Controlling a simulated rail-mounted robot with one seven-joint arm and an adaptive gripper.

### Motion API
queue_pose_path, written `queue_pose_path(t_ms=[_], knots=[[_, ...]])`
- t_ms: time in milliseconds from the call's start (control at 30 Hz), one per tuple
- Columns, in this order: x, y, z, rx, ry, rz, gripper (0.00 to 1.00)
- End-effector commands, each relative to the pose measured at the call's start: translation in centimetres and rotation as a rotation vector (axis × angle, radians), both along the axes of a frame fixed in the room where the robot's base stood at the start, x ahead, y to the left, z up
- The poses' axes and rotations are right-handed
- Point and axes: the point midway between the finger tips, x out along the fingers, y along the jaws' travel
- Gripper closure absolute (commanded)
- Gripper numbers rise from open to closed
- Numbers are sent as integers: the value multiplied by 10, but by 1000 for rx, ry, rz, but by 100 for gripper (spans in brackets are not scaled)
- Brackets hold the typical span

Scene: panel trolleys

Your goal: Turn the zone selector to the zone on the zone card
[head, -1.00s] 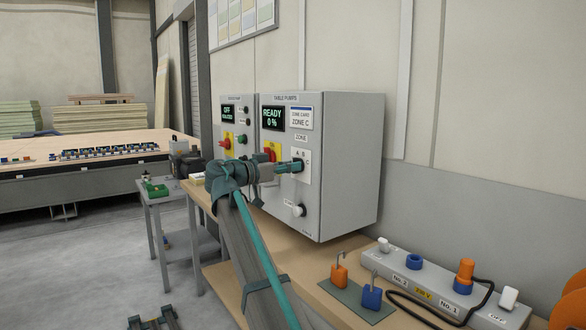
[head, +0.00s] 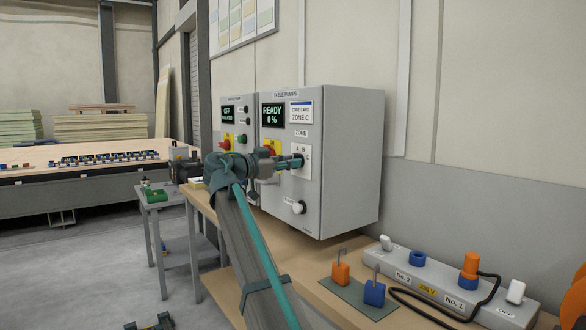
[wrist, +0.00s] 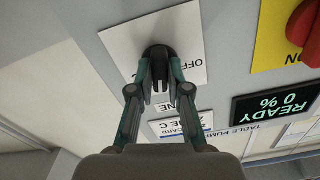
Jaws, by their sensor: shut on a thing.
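The zone selector (wrist: 158,52) is a dark knob on a white plate (wrist: 118,47) lettered OFF and C in the wrist view. In the head view the plate (head: 302,151) shows A and B above my gripper, under a ZONE label. My gripper (wrist: 160,82) is shut on the knob, with its teal fingers on either side. In the head view my gripper (head: 298,162) reaches the plate from the left and hides the knob. The zone card (head: 301,113) above reads ZONE C. The exact letter the knob points at cannot be told.
The TABLE PUMPS cabinet (head: 345,165) has a READY 0 % display (head: 272,114), a red switch on yellow (head: 270,147) and a white knob (head: 298,207). A second panel (head: 237,110) stands left. Padlocks (head: 341,272) and a power strip (head: 440,275) lie on the bench.

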Motion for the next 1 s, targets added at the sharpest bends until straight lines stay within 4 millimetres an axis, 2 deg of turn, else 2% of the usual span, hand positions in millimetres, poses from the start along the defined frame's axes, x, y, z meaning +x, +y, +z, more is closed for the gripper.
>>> queue_pose_path(t_ms=[33, 567, 1000], knots=[[4, -5, 3, -1, -13, -4, 100], [3, -5, 4, 16, -35, -4, 100], [4, -5, 2, 90, -136, -4, 100]])
